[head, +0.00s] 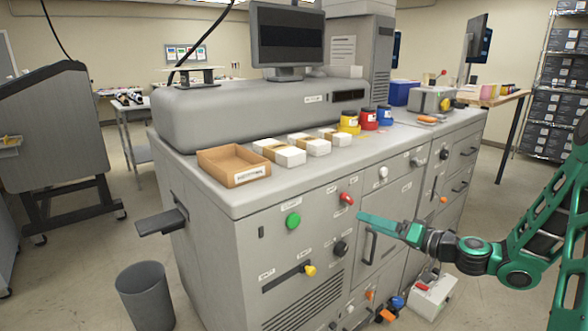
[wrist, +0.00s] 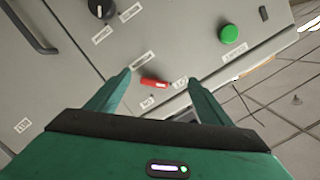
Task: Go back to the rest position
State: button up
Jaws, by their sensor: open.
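My gripper (head: 372,222) reaches in from the right in the head view, in front of the grey machine's panel. In the wrist view my gripper (wrist: 159,78) is open, its two green fingers spread apart with nothing held. The red lever (head: 346,198) on the panel is just above and left of my fingertips in the head view. In the wrist view the red lever (wrist: 155,83) shows between the fingers; I cannot tell whether they touch it. The green button (head: 293,221) is left of my gripper, and the black knob (head: 341,248) is below it.
A door handle (head: 370,246) and a yellow knob (head: 310,270) are on the panel. A bin (head: 146,298) stands at lower left. A white box (head: 433,297) sits below my arm.

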jog(key=s+f+n+g+h, duration=0.1)
jog(key=s+f+g+h, duration=0.1)
jog(key=s+f+g, duration=0.3)
jog(key=s+n+g+h, duration=0.1)
jog(key=s+g+h, duration=0.2)
jog(key=s, duration=0.5)
jog(key=s+d+r+m+g+h, duration=0.1)
jog(key=s+d, duration=0.3)
jog(key=s, duration=0.5)
jog(key=s+d+r+m+g+h, duration=0.2)
jog(key=s+d+r+m, duration=0.2)
jog(key=s, duration=0.5)
jog(key=s+d+r+m+g+h, duration=0.1)
jog(key=s+d+r+m+h, duration=0.1)
jog(key=s+d, duration=0.3)
jog(key=s+m, duration=0.1)
jog(key=s, duration=0.3)
jog(key=shift+r+g+h, duration=0.3)
jog(key=shift+d, duration=0.1)
